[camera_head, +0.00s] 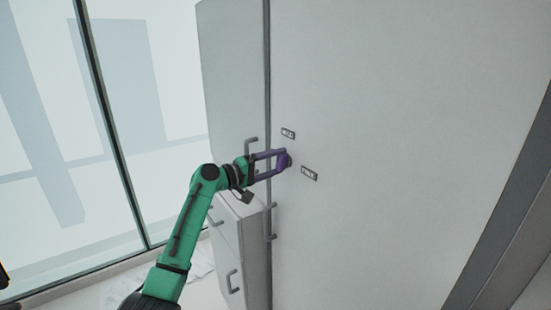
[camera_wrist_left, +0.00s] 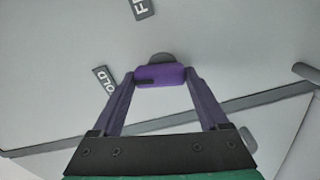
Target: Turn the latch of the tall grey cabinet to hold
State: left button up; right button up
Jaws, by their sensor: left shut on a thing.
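The tall grey cabinet (camera_head: 400,110) fills the right of the head view. Its small purple latch (camera_head: 283,161) sits on the door near the left edge. My left gripper (camera_head: 279,161) reaches it from the left, its purple fingers shut on the latch. In the left wrist view the latch (camera_wrist_left: 172,75) lies between the fingertips, and a dark mark on its left half points left, towards the HOLD label (camera_wrist_left: 104,80). A second label (camera_wrist_left: 142,8), partly cut off and starting with F, is farther up. My right gripper is not in view.
A lower grey cabinet with handles (camera_head: 232,250) stands left of the tall one. Dark bar handles (camera_head: 270,222) are near the door edge. Large glass panes (camera_head: 150,110) fill the left side.

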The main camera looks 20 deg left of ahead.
pick_arm(q)
jog(key=shift+n+p, duration=0.65)
jog(key=shift+n, duration=0.65)
jog(key=o, duration=1.2)
jog(key=shift+o, duration=0.2)
jog(key=shift+a+f, duration=0.1)
